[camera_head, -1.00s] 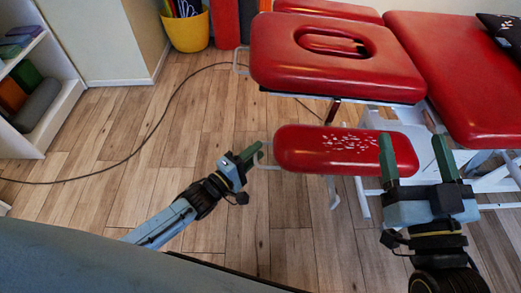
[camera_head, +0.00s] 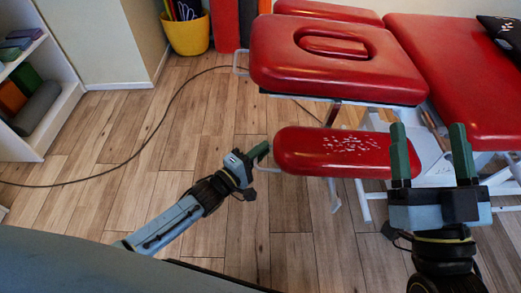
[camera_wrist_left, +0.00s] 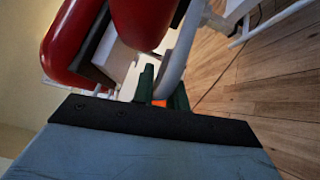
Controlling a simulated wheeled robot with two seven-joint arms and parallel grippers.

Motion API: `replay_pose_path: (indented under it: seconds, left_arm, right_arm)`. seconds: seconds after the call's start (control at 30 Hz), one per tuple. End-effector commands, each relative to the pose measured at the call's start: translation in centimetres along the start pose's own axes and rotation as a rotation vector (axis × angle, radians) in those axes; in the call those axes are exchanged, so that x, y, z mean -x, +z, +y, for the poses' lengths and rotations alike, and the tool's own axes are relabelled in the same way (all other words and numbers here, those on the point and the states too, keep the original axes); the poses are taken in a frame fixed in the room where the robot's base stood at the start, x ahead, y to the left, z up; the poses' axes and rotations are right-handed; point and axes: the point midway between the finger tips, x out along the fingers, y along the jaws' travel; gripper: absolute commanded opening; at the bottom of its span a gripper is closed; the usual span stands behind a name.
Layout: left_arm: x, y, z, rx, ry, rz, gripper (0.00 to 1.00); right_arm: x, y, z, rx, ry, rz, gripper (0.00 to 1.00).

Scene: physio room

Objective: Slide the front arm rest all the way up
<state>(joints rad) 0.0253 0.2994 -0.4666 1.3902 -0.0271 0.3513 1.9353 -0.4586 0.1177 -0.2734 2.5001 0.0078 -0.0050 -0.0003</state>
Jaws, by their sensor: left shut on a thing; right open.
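The front arm rest (camera_head: 310,150) is a red padded bar with pale flecks, level below the red headrest (camera_head: 290,75) of the treatment table. A light tube handle (camera_head: 268,169) shows at its left end. My left gripper (camera_head: 260,153) is at that end, shut on the handle. In the left wrist view a grey curved tube (camera_wrist_left: 180,55) passes between its green fingers (camera_wrist_left: 160,90), and red padding (camera_wrist_left: 140,20) is close above. The fingers partly hide the grip. My right gripper (camera_head: 429,140) is open and empty, in front of the arm rest's right end in the picture.
A white metal frame (camera_head: 440,175) stands under the table at right. A yellow bucket (camera_head: 187,35) is at the back, a white shelf (camera_head: 55,115) at left. A dark cable (camera_head: 135,150) crosses the wooden floor, which is otherwise clear at left.

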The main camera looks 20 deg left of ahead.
Motion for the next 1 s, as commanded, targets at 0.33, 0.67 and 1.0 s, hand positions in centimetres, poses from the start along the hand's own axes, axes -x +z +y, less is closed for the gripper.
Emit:
replay_pose_path:
  seconds: [0.33,0.67,1.0]
  left_arm:
    - [-0.2,0.0,0.9,0.0,0.014,-0.002,0.0]
    - [-0.5,0.2,2.7,-0.001,0.019,-0.002,0.0]
    - [-0.7,0.4,4.4,-0.001,0.02,-0.002,0.0]
  right_arm:
    - [0.0,1.0,0.3,0.006,0.006,-0.067,0.71]
    - [1.7,6.5,1.4,0.021,0.033,-0.433,0.71]
    - [6.1,11.4,2.7,0.03,0.068,-0.826,0.71]
